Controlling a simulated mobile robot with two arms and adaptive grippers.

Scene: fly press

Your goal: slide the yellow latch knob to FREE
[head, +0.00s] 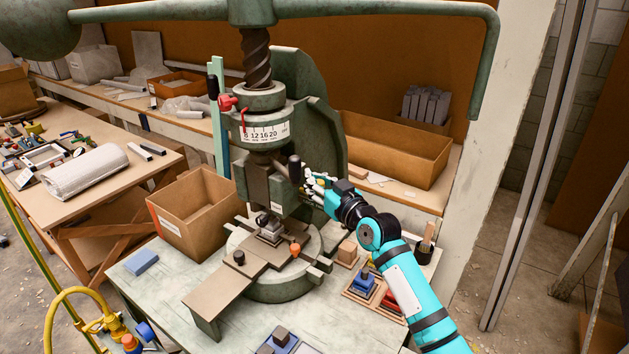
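The green fly press (310,105) stands on the pale bench, with its screw, numbered scale (265,132) and ram (257,185) facing me. I cannot make out a clearly yellow latch knob; it may be hidden or too small to see. A black-ended handle (295,168) sticks out at the right of the ram. My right gripper (311,184) is beside the ram's right side, close to this handle. Its fingers are small and overlap the press, so touch and opening cannot be told. My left gripper is not in view.
An orange knob (295,249) sits on the press base, and a red knob (226,103) by the screw. An empty cardboard box (168,227) stands left of the press. A blue block (141,262) and blue stamp-like piece (363,283) lie on the bench (150,300).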

